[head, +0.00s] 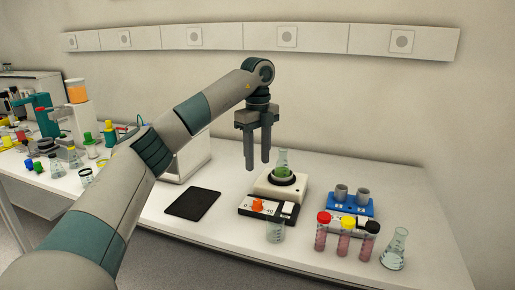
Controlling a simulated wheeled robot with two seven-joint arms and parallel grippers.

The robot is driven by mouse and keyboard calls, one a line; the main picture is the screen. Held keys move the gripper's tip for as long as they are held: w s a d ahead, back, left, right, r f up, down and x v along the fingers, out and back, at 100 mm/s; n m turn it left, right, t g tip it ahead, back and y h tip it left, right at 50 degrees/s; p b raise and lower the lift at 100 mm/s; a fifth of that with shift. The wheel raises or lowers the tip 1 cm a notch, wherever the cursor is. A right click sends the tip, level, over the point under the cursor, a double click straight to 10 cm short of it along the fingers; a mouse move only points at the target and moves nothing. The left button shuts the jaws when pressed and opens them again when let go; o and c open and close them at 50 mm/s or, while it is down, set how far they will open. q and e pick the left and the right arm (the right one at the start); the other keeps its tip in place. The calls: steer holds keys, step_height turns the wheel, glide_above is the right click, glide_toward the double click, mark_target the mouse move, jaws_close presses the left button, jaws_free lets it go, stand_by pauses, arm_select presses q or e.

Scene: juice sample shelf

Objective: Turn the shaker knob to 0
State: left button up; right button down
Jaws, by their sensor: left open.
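The shaker (263,189) is a white box on the bench, with a dark front panel and an orange knob (258,205) at the left of that panel. The mark that the knob points to is too small to read. A flask with green liquid (282,168) stands upright on top of the shaker. My left gripper (258,165) is open and empty, pointing down. In the picture its fingertips are above the knob and left of the flask, apart from both. My right gripper is not in view.
A clear beaker (275,233) stands in front of the shaker. A blue rack (349,208) with grey cups, three capped tubes (343,238) and a conical flask (395,247) are to the right. A black pad (193,204) lies left. More glassware crowds the far left bench.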

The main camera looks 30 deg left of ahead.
arm_select(q)
steer(key=shift+r, duration=1.75)
